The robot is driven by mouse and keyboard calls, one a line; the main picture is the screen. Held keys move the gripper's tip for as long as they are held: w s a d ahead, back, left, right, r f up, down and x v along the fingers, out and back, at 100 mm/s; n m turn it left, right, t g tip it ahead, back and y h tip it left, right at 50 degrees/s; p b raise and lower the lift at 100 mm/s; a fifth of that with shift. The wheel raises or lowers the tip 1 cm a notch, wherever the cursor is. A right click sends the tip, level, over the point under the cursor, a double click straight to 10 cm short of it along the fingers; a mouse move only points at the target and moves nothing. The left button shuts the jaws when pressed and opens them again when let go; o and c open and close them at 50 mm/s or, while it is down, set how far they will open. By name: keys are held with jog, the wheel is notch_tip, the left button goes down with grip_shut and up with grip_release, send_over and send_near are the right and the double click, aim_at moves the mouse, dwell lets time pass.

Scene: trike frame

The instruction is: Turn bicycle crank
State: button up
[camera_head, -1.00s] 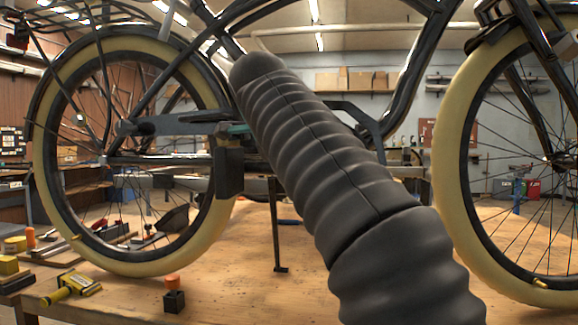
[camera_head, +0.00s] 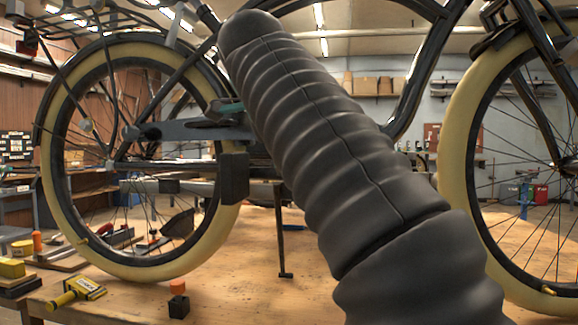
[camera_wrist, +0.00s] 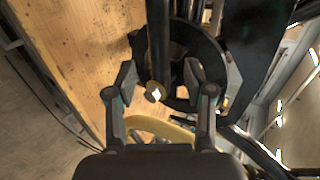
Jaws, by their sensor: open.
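The black bicycle stands on the wooden workbench (camera_head: 240,295), its cream rear tyre (camera_head: 52,190) at left and front tyre (camera_head: 462,120) at right. My dark ribbed arm hides the middle of the frame in the head view, including most of the crank area. A dark block, possibly a pedal (camera_head: 233,180), hangs just left of my arm. In the wrist view my gripper (camera_wrist: 162,82) is open, its fingers on either side of a dark bar (camera_wrist: 157,40) that may be the crank. A gold-rimmed round end (camera_wrist: 155,92) lies between the fingers. Contact is unclear. A black ring (camera_wrist: 190,50) lies behind.
A yellow tool (camera_head: 78,291), a small black block with an orange top (camera_head: 178,303) and several tools lie on the bench at left. A thin stand leg (camera_head: 282,240) rises from the bench. The front middle of the bench is mostly clear.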

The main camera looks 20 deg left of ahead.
jog(key=shift+v, duration=2.65)
jog(key=w+d+f+n+g+h, duration=0.1)
jog(key=w+d+f+n, duration=0.1)
jog(key=d+f+n, duration=0.65)
jog(key=w+d+f+n+g+h, duration=0.15)
jog(key=d+f, duration=0.45)
jog(key=d, duration=0.8)
jog(key=s+d+f+n+g, duration=0.1)
jog(key=s+d+f, duration=0.4)
jog(key=f, duration=0.5)
jog(key=s+d+f+n+g, duration=0.1)
jog(key=s+d+f, duration=0.4)
jog(key=f, duration=0.6)
jog(key=s+d+f+n+g, duration=0.1)
jog(key=s+d+f+n, duration=0.2)
jog(key=s+d+f, duration=0.2)
jog(key=s+f, duration=0.3)
jog(key=f, duration=0.3)
jog(key=shift+s+d+f+n, duration=0.15)
jog(key=shift+s+d+n, duration=0.1)
jog(key=shift+d+n, duration=0.1)
jog(key=shift+c, duration=1)
jog(key=shift+a, duration=0.1)
